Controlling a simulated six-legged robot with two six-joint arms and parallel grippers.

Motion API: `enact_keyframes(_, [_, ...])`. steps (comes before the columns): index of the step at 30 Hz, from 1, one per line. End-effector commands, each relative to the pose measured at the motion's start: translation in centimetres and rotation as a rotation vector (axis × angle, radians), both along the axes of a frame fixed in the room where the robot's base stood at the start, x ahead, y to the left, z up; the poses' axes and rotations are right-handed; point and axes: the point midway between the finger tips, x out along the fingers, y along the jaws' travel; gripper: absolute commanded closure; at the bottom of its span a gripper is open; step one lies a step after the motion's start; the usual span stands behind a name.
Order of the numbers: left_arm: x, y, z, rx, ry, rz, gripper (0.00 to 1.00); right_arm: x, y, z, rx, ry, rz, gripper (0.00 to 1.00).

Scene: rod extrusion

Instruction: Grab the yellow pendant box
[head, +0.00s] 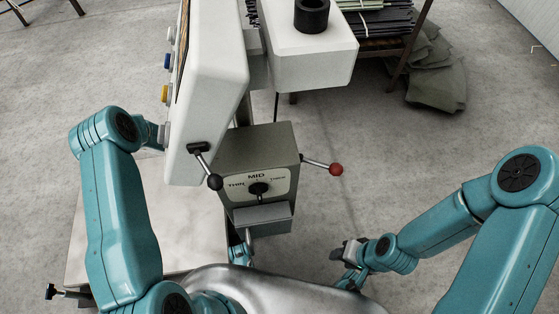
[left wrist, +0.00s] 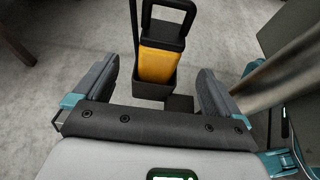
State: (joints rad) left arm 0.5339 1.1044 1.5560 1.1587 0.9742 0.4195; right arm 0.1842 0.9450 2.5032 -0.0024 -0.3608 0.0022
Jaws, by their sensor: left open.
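The yellow pendant box (left wrist: 158,65) shows in the left wrist view, with a black loop handle (left wrist: 172,16) on top and its lower part in a dark holder (left wrist: 152,89). My left gripper (left wrist: 160,72) is open, its two fingers apart on either side of the box in the picture; I cannot tell whether they touch it. In the head view the left gripper and the pendant box are hidden behind the white machine housing. My right gripper (head: 345,252) is over the floor at the lower middle right; its jaws are too small to read.
The white machine housing (head: 208,110) stands close to my left arm. A grey-green box (head: 255,150) with a MID dial and a red-knobbed lever (head: 336,169) stands beside it. A metal bar (left wrist: 285,68) slants close to the right finger. Floor is clear at the right.

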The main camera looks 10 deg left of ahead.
Motion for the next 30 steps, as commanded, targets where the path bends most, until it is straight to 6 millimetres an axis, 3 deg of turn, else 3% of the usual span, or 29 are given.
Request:
enact_keyframes(3, [0.9,-2.1,-1.1,0.001,-0.002,-0.004,0.02,0.1,-0.1,-0.8,-0.001,-0.002,-0.006,0.57])
enact_keyframes(11, [1.9,-4.2,-1.9,0.0,-0.001,-0.003,0.02,0.3,-0.3,-1.4,-0.002,-0.006,-0.012,0.57])
enact_keyframes(18, [3.4,-7.5,-3.2,0.001,-0.002,-0.003,0.02,0.6,-0.6,-2.9,-0.005,-0.012,-0.025,0.57])
enact_keyframes(27, [3.7,-8.1,-3.2,0.002,-0.001,-0.001,0.02,0.7,-0.6,-2.9,-0.005,-0.012,-0.026,0.57])
enact_keyframes(28, [3.7,-8.1,-3.2,0.002,-0.001,-0.001,0.05,0.7,-0.6,-2.9,-0.005,-0.012,-0.026,0.57])
enact_keyframes(30, [3.7,-8.1,-3.2,0.002,-0.001,-0.001,0.28,0.7,-0.6,-2.9,-0.005,-0.012,-0.026,0.57])
